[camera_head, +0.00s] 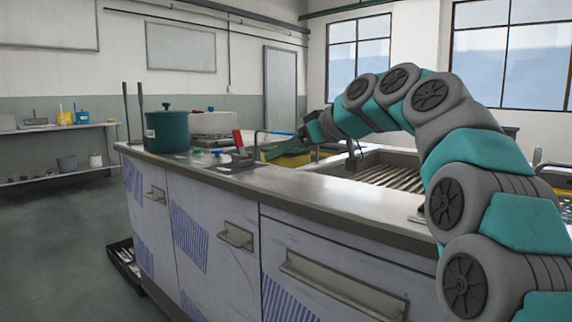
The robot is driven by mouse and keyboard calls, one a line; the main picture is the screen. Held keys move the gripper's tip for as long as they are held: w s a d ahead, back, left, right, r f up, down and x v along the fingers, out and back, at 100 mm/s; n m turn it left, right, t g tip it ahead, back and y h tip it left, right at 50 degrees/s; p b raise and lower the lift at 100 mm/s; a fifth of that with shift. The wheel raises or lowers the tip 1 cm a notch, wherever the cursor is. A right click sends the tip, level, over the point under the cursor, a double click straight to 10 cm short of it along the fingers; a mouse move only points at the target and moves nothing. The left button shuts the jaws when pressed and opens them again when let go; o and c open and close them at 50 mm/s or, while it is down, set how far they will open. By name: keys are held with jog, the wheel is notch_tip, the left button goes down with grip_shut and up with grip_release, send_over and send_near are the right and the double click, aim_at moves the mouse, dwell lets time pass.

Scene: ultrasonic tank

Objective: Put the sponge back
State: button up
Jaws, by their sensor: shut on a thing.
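My gripper (300,139) is at the end of my arched teal and grey arm, over the far side of the counter beside the sink. It is small in the view, and its fingertips are hard to make out. It is shut on a green piece (281,150) that looks like the sponge, tilted down to the left. Just below is a yellow thing (291,160); I cannot tell whether it is part of the sponge or a separate tray, or whether they touch.
A sink basin with a ribbed rack (392,177) lies right of the gripper. On the counter (310,186), a red-handled tool (238,142) and small items stand left of it, with a dark green pot (167,131) farther left. The counter's front strip is clear.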

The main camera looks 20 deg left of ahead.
aim_at(286, 177)
jog(key=shift+w+a+f+p, duration=0.15)
jog(key=shift+w+a, duration=0.2)
jog(key=shift+w, duration=0.4)
jog(key=shift+w+a+f+p, duration=0.15)
jog(key=shift+w+a, duration=0.2)
jog(key=shift+w, duration=0.35)
jog(key=shift+f+b, duration=0.45)
jog(key=shift+f, duration=1.2)
jog(key=shift+f, duration=0.2)
jog(key=o, duration=1.1)
jog(key=shift+r, duration=0.15)
jog(key=shift+o, duration=0.2)
jog(key=shift+r, duration=0.1)
jog(key=shift+d+r, duration=0.1)
jog(key=v, duration=1.2)
jog(key=shift+s, duration=0.1)
